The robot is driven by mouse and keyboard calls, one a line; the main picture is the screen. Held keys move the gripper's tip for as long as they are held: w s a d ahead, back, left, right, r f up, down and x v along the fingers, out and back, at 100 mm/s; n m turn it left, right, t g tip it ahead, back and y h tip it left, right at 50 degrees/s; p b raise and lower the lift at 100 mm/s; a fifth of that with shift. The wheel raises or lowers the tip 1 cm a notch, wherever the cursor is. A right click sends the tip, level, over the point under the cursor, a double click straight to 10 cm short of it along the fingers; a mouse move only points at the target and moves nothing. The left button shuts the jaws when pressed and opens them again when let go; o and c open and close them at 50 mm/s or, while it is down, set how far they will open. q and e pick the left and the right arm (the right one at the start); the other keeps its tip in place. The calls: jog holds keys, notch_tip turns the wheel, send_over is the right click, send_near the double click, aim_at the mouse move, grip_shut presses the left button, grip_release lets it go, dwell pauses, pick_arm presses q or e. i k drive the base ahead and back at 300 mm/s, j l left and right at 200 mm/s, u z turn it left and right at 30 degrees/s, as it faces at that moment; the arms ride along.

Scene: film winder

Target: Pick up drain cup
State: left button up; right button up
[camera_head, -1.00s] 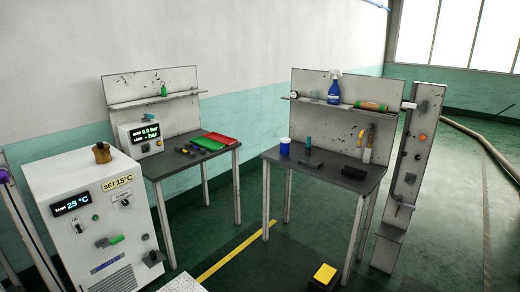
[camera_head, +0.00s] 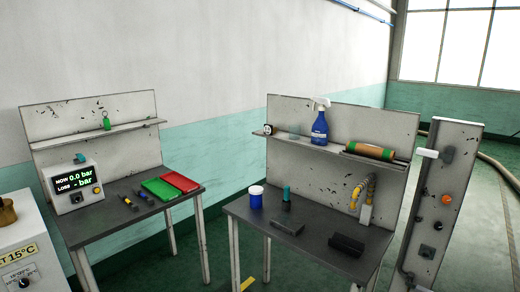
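A blue cup-shaped container with a white top (camera_head: 256,197) stands upright at the left of the right-hand workbench (camera_head: 240,211). A small translucent cup-like item (camera_head: 294,132) stands on that bench's back shelf; it is faint. I cannot tell for certain which of the two is the drain cup. Neither of my grippers is in view.
The right bench also holds a small dark item with a teal top (camera_head: 286,196) and dark blocks (camera_head: 347,245). A blue spray bottle (camera_head: 319,127) and a green-ended roll (camera_head: 370,150) are on its shelf. The left bench holds green (camera_head: 158,189) and red (camera_head: 180,181) trays.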

aim_at(295, 131)
jog(key=i+l, duration=0.1)
jog(key=l, duration=0.3)
jog(key=i+l, duration=0.1)
jog(key=l, duration=0.35)
jog(key=i+l+u, duration=0.1)
jog(key=l, duration=0.3)
